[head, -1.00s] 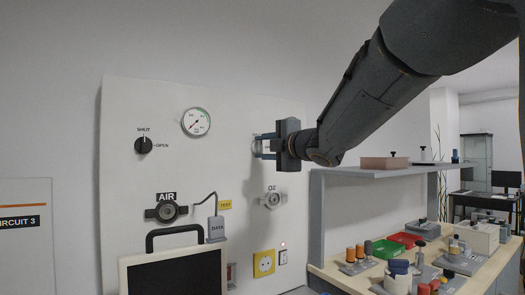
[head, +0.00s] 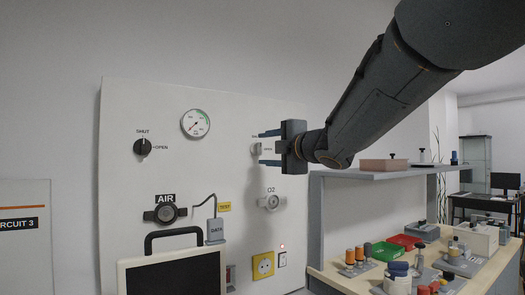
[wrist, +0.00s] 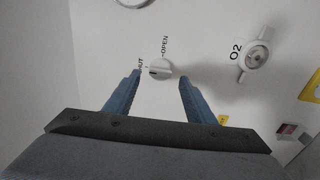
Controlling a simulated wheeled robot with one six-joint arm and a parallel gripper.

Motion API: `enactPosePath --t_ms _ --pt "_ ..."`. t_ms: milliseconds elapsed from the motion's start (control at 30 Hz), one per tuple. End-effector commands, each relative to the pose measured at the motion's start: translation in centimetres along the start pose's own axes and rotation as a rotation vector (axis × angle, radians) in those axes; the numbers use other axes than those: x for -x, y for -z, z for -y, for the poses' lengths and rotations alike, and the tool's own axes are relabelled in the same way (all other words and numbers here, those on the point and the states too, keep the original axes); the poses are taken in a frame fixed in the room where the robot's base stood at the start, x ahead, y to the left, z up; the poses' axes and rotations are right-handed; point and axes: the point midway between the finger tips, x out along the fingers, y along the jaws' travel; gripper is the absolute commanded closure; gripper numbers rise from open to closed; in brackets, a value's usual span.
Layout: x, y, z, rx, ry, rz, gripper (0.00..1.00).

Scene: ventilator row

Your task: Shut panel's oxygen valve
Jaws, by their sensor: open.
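A small white knob (head: 257,148) sits on the upper right of the wall panel (head: 120,105). In the wrist view the knob (wrist: 160,69) has SHUT and OPEN labels beside it. A small dark mark shows at its left side, toward the SHUT label, though it is too small to read surely. My gripper (head: 264,148) is open in front of the knob, with one finger above and one below it. In the wrist view the fingertips (wrist: 160,76) lie on both sides of the knob, with gaps. The white O2 outlet (head: 271,201) is below the knob.
A black knob (head: 142,147) with its own SHUT and OPEN labels is at the panel's left, near a gauge (head: 195,123). The AIR outlet (head: 165,213) and a monitor (head: 175,272) are below. A grey shelf (head: 375,171) stands over the bench at right.

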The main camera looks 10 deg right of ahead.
Motion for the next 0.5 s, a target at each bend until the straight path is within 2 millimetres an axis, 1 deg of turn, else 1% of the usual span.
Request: enactPosePath --t_ms 33,100,233,400,500 --pt "1.0 -0.1 -0.1 0.0 -0.002 0.004 0.5" --pt "2.2 -0.1 -0.1 0.002 -0.001 0.003 0.5" --pt "4.0 -0.1 -0.1 0.002 -0.001 0.003 0.5" --pt "5.2 0.0 0.0 0.0 0.0 0.001 0.5" --pt "5.3 0.0 0.0 0.0 0.001 0.001 0.5"
